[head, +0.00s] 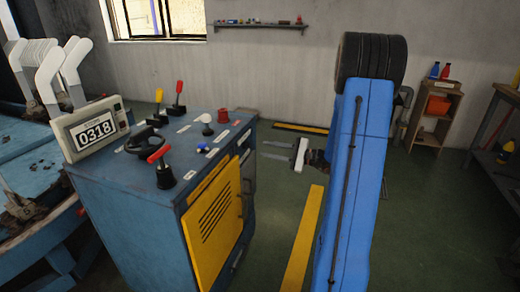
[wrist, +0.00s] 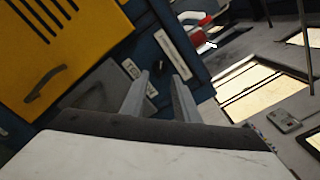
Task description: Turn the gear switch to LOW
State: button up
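My gripper (head: 266,150) is open and empty in the head view, to the right of the blue control cabinet (head: 150,225), its two fingers pointing left at the cabinet's side. In the wrist view my gripper (wrist: 160,76) shows two parted fingers with a small dark knob (wrist: 152,90) seen between them.
The cabinet top carries a red-handled lever (head: 160,155), a black handwheel (head: 145,139), a red knob (head: 223,116) and a counter display (head: 95,129). A yellow vented door (head: 214,215) covers the cabinet's front. Floor between cabinet and my arm is open, with a yellow stripe (head: 303,240).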

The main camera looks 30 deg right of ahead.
jog(key=v, duration=1.1)
dwell(0.3)
jog(key=s+a+r+n+g, duration=0.1)
jog(key=s+a+n+g, duration=0.25)
jog(key=a, duration=0.55)
jog(key=s+a+r+n+g, duration=0.1)
jog(key=s+a+n+g, duration=0.25)
jog(key=a, duration=0.45)
jog(key=s+a+n+g, duration=0.2)
jog(key=s+a+g, duration=0.15)
jog(key=a, duration=0.55)
jog(key=s+a+r+n+t+h, duration=0.1)
jog(key=s+a+r+n+h, duration=0.1)
jog(key=s+n+h, duration=0.8)
jog(key=s+a+h, duration=0.1)
jog(key=s, duration=0.4)
jog(key=shift+r, duration=0.25)
